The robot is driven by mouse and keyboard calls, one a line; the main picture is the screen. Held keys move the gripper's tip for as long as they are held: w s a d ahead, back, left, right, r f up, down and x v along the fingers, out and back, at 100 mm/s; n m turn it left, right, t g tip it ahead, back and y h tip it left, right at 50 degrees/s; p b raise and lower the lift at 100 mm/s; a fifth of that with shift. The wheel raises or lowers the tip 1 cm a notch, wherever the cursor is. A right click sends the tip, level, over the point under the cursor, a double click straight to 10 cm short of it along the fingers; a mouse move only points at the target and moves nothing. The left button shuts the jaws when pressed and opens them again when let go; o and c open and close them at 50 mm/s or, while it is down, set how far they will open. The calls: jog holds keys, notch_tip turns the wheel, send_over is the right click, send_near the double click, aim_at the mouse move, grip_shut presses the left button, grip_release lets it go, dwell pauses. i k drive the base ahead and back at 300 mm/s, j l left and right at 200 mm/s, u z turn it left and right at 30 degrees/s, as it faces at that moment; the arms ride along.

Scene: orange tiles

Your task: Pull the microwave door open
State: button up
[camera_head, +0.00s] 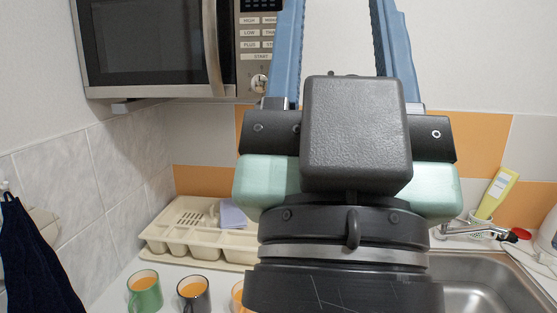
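The microwave (150,48) is at the upper left, mounted on the wall, with a dark glass door in a steel frame. Its door looks shut. The curved steel door handle (212,48) stands upright at the door's right edge, left of the button panel (258,45). My gripper (338,15) fills the middle, with its two blue fingers pointing up and spread wide apart. The gap between them shows only wall. The left finger overlaps the panel's right edge in the picture; the handle is left of it. The fingertips are cut off at the top.
Below are a cream dish rack (165,240), several mugs including a green one (146,291), and a sink (480,285) with a tap (470,228). A yellow bottle (496,192) stands at right. Dark cloth (35,260) hangs at left.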

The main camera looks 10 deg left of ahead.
aim_at(217, 78)
jog(key=i+j+z, duration=0.2)
jog(key=i, duration=0.2)
jog(key=i+j+z, duration=0.25)
jog(key=i, duration=0.15)
jog(key=i+l, duration=0.05)
jog(key=l, duration=0.05)
